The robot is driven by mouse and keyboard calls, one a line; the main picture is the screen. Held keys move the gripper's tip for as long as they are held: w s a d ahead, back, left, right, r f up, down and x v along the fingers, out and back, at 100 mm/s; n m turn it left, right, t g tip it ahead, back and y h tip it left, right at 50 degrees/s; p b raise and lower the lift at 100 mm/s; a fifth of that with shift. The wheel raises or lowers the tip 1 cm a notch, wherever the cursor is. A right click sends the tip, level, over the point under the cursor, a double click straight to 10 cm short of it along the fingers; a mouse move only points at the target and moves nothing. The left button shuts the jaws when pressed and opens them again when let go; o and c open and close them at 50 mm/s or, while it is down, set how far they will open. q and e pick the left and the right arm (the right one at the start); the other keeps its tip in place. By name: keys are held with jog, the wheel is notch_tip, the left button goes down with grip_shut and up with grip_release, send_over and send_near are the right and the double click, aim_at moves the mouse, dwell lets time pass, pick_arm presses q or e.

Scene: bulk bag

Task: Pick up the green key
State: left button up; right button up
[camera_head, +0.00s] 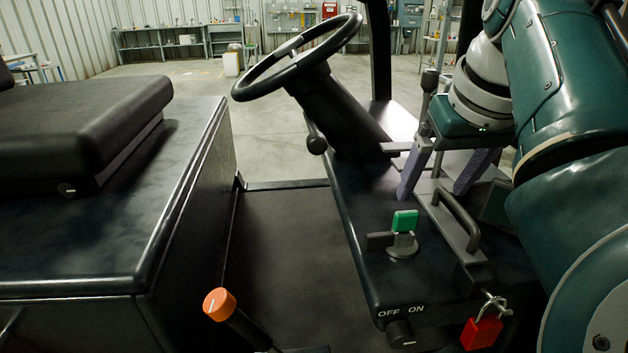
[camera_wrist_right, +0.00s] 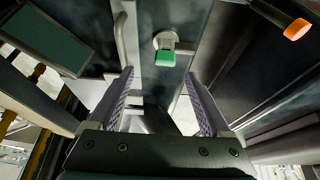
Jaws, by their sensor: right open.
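The green key (camera_head: 404,220) stands upright in a round metal switch on the dark console, beside a short black tab. It also shows in the right wrist view (camera_wrist_right: 166,58), ahead of the fingers and between their lines. My right gripper (camera_head: 436,192) is open and empty, its two grey padded fingers spread above the console, behind the key in the head view. The fingers are apart from the key. In the right wrist view the right gripper (camera_wrist_right: 160,85) shows both fingertips wide apart. My left gripper is not in view.
A grey handle bar (camera_head: 456,218) and a red padlock (camera_head: 482,332) are right of the key. A steering wheel (camera_head: 298,58) rises behind. An orange-topped lever (camera_head: 220,304) and a black seat (camera_head: 85,125) are to the left. A black knob (camera_head: 400,333) sits below the OFF/ON label.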

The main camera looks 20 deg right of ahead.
aim_at(408, 213)
jog(key=x, duration=0.3)
jog(key=b+x, duration=0.1)
jog(key=x, duration=0.2)
jog(key=w+x, duration=0.1)
jog(key=x, duration=0.2)
jog(key=shift+w+a+f, duration=0.1)
jog(key=shift+a, duration=0.25)
grip_shut()
dwell(0.4)
